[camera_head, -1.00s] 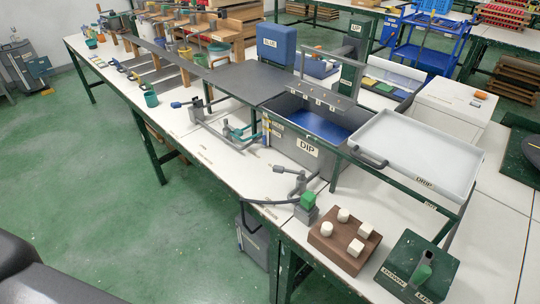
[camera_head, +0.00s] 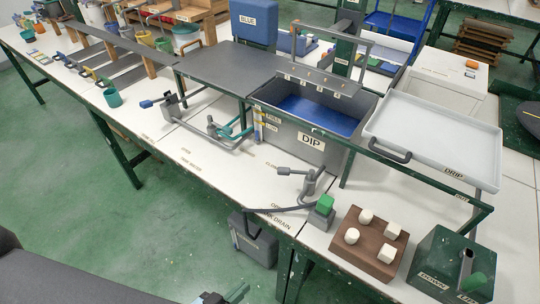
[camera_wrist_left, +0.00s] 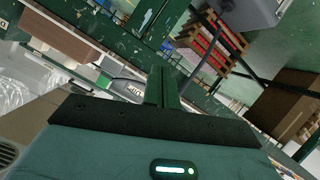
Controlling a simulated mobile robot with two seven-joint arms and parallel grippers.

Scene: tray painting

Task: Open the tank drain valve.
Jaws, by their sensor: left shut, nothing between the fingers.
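The tank drain valve (camera_head: 309,186) stands on the white table in front of the grey dip tank (camera_head: 290,140). Its grey lever (camera_head: 291,171) points left, its tip near the small label that seems to read CLOSE. The OPEN and TANK DRAIN lettering (camera_head: 277,220) lies nearer the table's front edge. A grey pipe (camera_head: 265,211) runs from the valve to that edge. My left gripper (camera_head: 240,291) is low at the bottom of the head view, in front of the table and apart from the valve. In the left wrist view its green fingers (camera_wrist_left: 161,88) are shut and empty.
A brown block with white knobs (camera_head: 371,260) is further right. A dark grey container (camera_head: 255,242) hangs below the edge. A blue-handled lever (camera_head: 152,102) stands to the left.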

